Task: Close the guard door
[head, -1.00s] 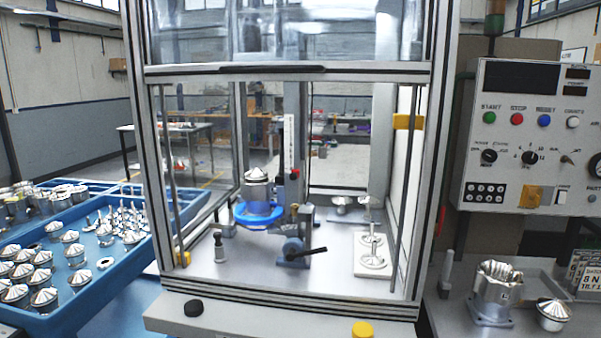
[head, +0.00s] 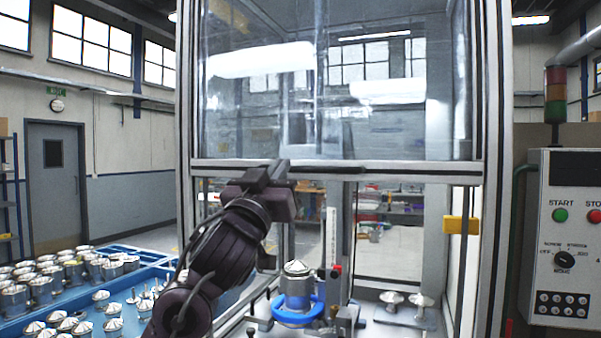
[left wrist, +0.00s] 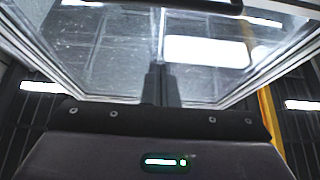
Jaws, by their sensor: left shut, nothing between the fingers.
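The guard door (head: 390,105) is a clear pane in a grey metal frame. It is raised, with its bottom rail (head: 400,170) across the middle of the machine opening and the space below open. A dark handle bar runs along the rail, partly hidden by my gripper. My left gripper (head: 281,168) is shut and empty, its fingers pointing up at the rail's left half. I cannot tell whether it touches the handle. In the left wrist view the shut fingers (left wrist: 162,84) show in front of the pane (left wrist: 115,60), with a dark bar (left wrist: 190,4) at the top edge. My right gripper is out of view.
Inside the enclosure, a metal housing (head: 296,288) sits in a blue ring (head: 290,317), below the door. A yellow block (head: 461,225) is on the right side. A control panel (head: 562,240) stands at the right, and a blue tray (head: 75,292) of metal parts lies at the left.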

